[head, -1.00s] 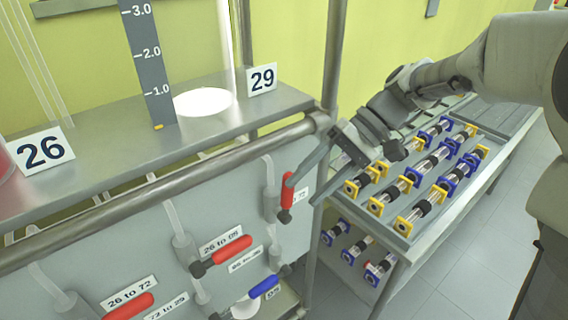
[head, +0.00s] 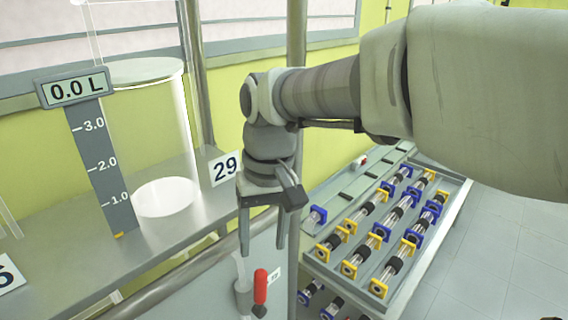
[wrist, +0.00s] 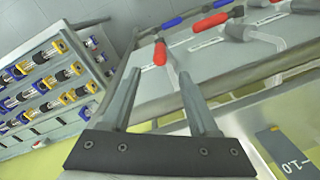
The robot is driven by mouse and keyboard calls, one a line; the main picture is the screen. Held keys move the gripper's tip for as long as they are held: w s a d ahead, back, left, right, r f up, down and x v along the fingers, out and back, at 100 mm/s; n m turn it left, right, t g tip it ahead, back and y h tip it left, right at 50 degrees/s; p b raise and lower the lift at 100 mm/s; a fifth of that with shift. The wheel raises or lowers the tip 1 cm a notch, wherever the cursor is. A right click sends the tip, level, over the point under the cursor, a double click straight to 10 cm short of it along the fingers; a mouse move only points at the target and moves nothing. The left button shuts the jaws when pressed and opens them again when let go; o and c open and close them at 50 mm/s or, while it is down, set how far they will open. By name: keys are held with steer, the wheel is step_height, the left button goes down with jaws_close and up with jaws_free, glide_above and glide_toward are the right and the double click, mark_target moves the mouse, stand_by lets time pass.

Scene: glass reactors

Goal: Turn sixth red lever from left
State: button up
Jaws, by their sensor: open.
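A red lever (head: 260,287) stands upright on a valve at the right end of the panel in the head view. My gripper (head: 262,248) hangs above it, pointing down, with two fingers apart and nothing between them. In the wrist view my gripper (wrist: 158,75) is open, and a red lever (wrist: 160,53) shows just beyond and between its fingertips, seemingly apart from them. Another red lever (wrist: 212,22) lies farther along the panel. The whole row is not in view, so I cannot count the levers from the left.
Blue levers (wrist: 172,22) sit among the red ones. A shelf (head: 125,255) bears a glass vessel (head: 165,140) and a level scale (head: 98,160). A metal post (head: 297,200) stands close right of my gripper. A rack (head: 310,255) of capped tubes is farther right.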

mark_target(261, 285)
steer(key=f, duration=0.8)
steer(key=a+f, duration=0.1)
steer(key=f, duration=0.3)
steer(key=shift+s+f, duration=0.1)
steer(key=shift+s, duration=0.05)
jaws_close()
stand_by(0.9)
